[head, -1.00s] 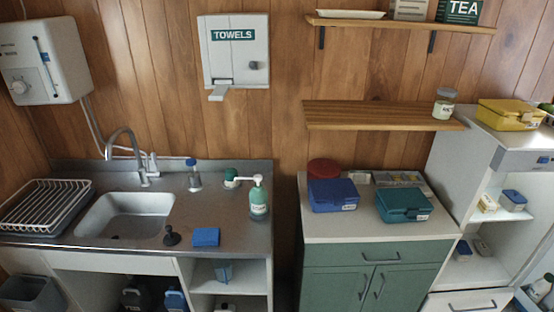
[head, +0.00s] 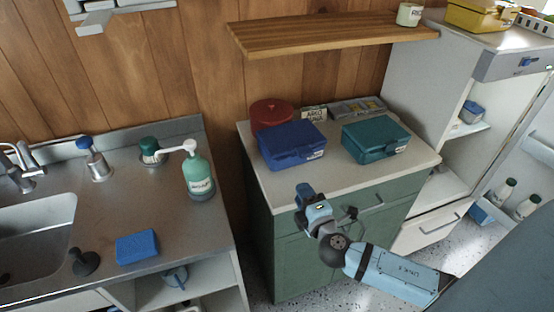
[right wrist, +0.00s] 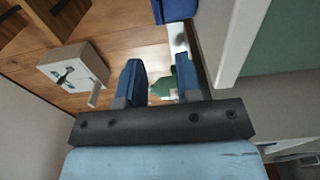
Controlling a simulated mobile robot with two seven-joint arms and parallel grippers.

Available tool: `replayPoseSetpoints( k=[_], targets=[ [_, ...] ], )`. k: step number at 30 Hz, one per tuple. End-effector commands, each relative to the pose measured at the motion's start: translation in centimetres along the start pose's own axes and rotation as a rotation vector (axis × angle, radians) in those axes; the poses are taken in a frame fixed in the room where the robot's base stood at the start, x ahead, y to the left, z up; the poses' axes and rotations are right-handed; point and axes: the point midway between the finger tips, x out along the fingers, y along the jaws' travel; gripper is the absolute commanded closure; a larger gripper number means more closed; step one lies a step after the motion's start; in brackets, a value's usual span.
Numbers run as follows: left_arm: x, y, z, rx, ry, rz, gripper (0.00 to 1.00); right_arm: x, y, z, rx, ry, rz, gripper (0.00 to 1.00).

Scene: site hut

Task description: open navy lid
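The navy box (head: 291,147) sits on the white top of the green cabinet, its lid shut, with a small white label on its front. My right gripper (head: 308,192) is in front of the counter's front edge, below and apart from the navy box. In the right wrist view its two blue fingers (right wrist: 160,76) are spread with nothing held between them. A blue block shape at the top of that view looks like the navy box (right wrist: 175,9). My left gripper is not in view.
A teal box (head: 375,142) stands right of the navy box, and a round red container (head: 271,113) behind it. A wooden shelf (head: 325,37) hangs above. A soap bottle (head: 199,176) and a blue sponge (head: 137,246) are on the sink counter (head: 150,205) at left.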

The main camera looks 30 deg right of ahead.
Motion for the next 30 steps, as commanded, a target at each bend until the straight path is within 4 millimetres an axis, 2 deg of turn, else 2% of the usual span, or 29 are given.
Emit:
replayPoseSetpoints(
  k=[5,12,18,24,30],
  targets=[
    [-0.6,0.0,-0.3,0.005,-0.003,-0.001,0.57,3.0,0.4,0.0,0.001,-0.001,0.002,0.68],
    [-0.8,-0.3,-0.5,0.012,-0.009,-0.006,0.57,8.2,0.4,0.1,0.001,-0.001,0.001,0.68],
    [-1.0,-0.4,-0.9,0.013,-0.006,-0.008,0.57,11.5,0.2,0.0,0.002,0.000,-0.002,0.68],
    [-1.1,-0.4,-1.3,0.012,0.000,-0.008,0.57,12.9,0.0,0.0,0.003,-0.001,-0.003,0.68],
    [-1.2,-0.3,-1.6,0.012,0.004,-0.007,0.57,13.1,-0.1,0.0,0.003,0.000,-0.004,0.68]
  ],
)
